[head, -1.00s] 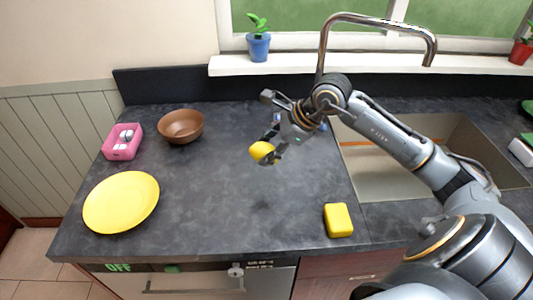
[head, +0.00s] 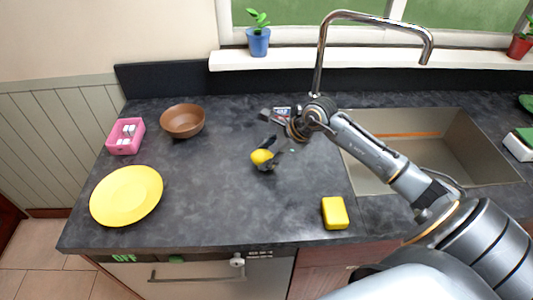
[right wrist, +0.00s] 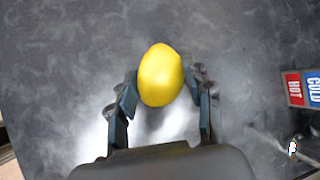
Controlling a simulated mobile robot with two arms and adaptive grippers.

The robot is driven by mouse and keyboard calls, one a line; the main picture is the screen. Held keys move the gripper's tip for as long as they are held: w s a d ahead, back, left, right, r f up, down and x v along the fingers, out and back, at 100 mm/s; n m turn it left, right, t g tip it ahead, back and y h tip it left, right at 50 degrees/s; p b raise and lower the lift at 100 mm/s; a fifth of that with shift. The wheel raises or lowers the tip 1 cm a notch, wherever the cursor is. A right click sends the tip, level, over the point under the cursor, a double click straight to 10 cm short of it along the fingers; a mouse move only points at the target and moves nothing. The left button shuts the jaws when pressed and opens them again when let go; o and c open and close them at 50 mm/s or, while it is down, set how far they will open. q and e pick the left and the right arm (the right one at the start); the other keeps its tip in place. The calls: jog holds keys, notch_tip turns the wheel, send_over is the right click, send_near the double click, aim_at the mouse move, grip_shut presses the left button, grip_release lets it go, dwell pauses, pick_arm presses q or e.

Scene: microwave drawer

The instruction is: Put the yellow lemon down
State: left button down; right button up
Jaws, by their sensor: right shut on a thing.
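The yellow lemon (head: 262,157) is over the middle of the dark countertop (head: 215,205). My right gripper (head: 272,158) is shut on it. In the right wrist view the lemon (right wrist: 160,75) sits between the two fingers, its far end sticking out past the tips. The lemon is very low over the counter; I cannot tell whether it touches. My left gripper is not in view.
A yellow plate (head: 126,196), a pink box (head: 124,136) and a brown bowl (head: 183,121) stand on the left. A yellow sponge (head: 335,213) lies near the front edge, and the sink (head: 450,145) is on the right. The counter around the lemon is clear.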

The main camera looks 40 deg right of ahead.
jog(key=o, duration=1.2)
